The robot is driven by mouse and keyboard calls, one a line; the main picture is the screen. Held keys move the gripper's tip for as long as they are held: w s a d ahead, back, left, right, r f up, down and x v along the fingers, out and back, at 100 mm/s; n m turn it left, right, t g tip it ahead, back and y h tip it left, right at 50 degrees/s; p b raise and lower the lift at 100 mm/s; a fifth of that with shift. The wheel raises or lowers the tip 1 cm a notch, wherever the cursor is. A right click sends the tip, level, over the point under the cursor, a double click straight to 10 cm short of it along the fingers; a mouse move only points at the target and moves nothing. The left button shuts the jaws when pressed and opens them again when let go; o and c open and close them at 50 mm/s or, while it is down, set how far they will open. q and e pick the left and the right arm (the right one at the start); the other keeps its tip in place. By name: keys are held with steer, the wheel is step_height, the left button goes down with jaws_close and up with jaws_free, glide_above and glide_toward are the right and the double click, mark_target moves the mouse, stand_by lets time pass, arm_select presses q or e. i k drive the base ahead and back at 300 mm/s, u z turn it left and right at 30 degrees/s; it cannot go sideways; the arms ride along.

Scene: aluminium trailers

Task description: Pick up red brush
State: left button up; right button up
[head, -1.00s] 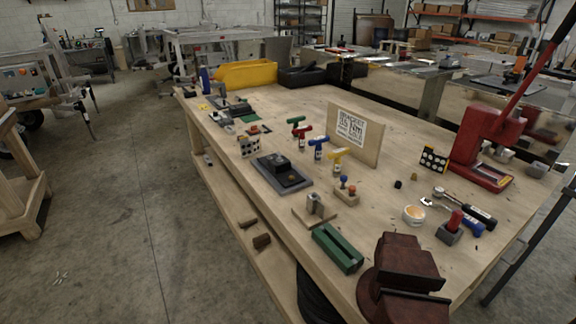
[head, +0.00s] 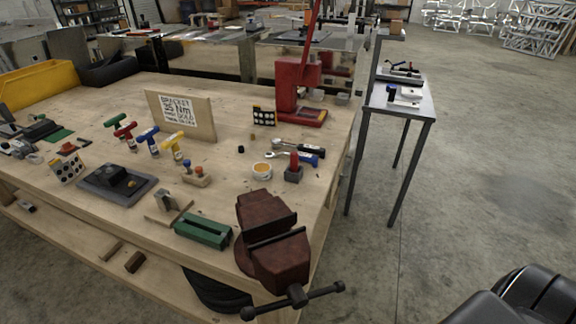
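No object is clearly recognisable as a red brush. A small red upright piece (head: 294,160) stands in a dark grey block at the workbench's near right side. A small flat red piece (head: 68,147) lies at the bench's left, too small to identify. A red T-handled tool (head: 124,132) stands between a green and a blue one. All are on the wooden workbench (head: 225,155). Neither of my grippers is in view.
A dark red vise (head: 272,240) sits at the near bench corner, its handle overhanging. A red press (head: 297,90) stands at the back right. A narrow metal table (head: 412,108) holding small items stands to the right. Concrete floor (head: 480,190) is open beyond it.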

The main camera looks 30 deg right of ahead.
mark_target(294, 156)
steer(key=k, duration=0.5)
steer(key=z, duration=2.4)
steer(key=i, duration=1.45)
steer(key=u, duration=2.75)
